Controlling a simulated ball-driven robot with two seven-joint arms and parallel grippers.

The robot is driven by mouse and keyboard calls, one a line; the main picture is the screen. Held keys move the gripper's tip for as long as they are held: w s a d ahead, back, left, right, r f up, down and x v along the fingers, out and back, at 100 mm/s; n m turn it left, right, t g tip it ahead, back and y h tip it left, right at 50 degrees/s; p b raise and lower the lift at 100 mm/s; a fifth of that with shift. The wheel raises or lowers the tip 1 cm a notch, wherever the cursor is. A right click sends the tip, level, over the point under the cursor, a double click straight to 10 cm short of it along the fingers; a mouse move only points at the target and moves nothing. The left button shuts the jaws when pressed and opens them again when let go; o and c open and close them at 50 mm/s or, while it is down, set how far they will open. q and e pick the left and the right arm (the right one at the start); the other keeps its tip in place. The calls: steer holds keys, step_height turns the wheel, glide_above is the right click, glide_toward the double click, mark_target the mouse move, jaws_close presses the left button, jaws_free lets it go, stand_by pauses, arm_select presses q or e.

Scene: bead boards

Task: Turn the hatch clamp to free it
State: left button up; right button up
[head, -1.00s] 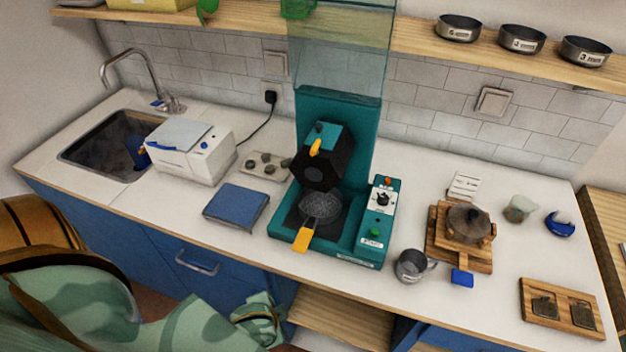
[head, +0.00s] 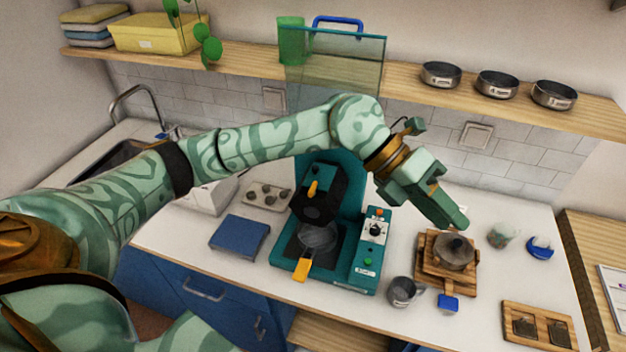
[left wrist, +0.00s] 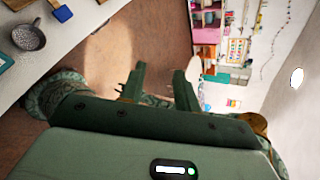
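The teal machine (head: 350,285) stands mid-counter with a black angular chamber (head: 320,200). An orange lever (head: 313,188) on the chamber's front looks like the hatch clamp, though it is small and I cannot be sure. Below the chamber is a mesh basket (head: 318,238) with a yellow handle (head: 302,270). My left gripper (head: 458,222) is in the air right of the machine, apart from the lever, pointing down to the right. In the left wrist view its two fingers (left wrist: 158,85) are apart with nothing between them. My right gripper is in neither view.
A grey mug (head: 402,291) stands right of the machine. A blue pad (head: 240,237) is to its left. A glass panel (head: 340,75) rises above. Shelf tins (head: 497,84) line the back.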

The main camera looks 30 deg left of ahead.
arm_select(q)
steer(key=w+a+f+n+y, duration=0.1)
steer(key=w+a+y, duration=0.35)
steer(key=a, duration=0.35)
step_height(320, 180, up, 6)
steer(key=n+y, duration=0.7)
glide_above(313, 186)
step_height(313, 186, down, 16)
steer(key=shift+s+f, duration=0.1)
steer(key=shift+f, duration=0.15)
jaws_close()
